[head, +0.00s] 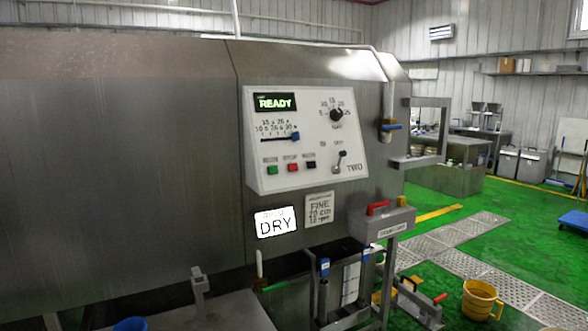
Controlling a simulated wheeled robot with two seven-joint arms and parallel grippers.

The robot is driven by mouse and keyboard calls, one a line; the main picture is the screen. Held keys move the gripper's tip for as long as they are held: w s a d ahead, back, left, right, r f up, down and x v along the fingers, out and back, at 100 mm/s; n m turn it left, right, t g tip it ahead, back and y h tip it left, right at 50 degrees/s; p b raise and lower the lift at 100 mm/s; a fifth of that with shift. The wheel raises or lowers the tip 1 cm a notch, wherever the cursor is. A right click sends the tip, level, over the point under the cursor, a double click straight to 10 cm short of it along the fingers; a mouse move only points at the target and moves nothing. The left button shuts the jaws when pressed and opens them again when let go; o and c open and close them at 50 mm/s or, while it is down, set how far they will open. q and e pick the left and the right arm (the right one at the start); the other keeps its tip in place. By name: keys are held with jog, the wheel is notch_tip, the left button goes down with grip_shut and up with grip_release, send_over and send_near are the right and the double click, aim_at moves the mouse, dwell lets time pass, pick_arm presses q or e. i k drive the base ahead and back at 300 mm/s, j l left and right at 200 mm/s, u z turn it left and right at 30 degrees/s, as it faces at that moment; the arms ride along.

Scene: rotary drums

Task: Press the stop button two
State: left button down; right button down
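A white control panel (308,140) marked TWO is mounted on the front of a large steel drum housing (120,150). Neither of my grippers shows in the head view.
The panel also carries a slider (295,136), a dial (336,115) and a lever (340,158). Below are a DRY sign (276,222), a FINE plate (319,209) and a grey box with a red handle (378,208). A yellow bucket (481,300) stands on the green floor at right.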

aim_at(292, 167)
jog(key=i+l+u, duration=0.1)
jog(key=l, duration=0.25)
jog(key=i+l, duration=0.25)
jog(key=l, duration=0.15)
jog(key=i+l+u, duration=0.15)
jog(key=l, duration=0.2)
jog(key=i+l, duration=0.2)
jog(key=l, duration=0.2)
jog(key=i+l+u, duration=0.15)
jog(key=l, duration=0.25)
jog(key=i+l, duration=0.15)
jog(key=l, duration=0.3)
jog(key=j+u, duration=0.05)
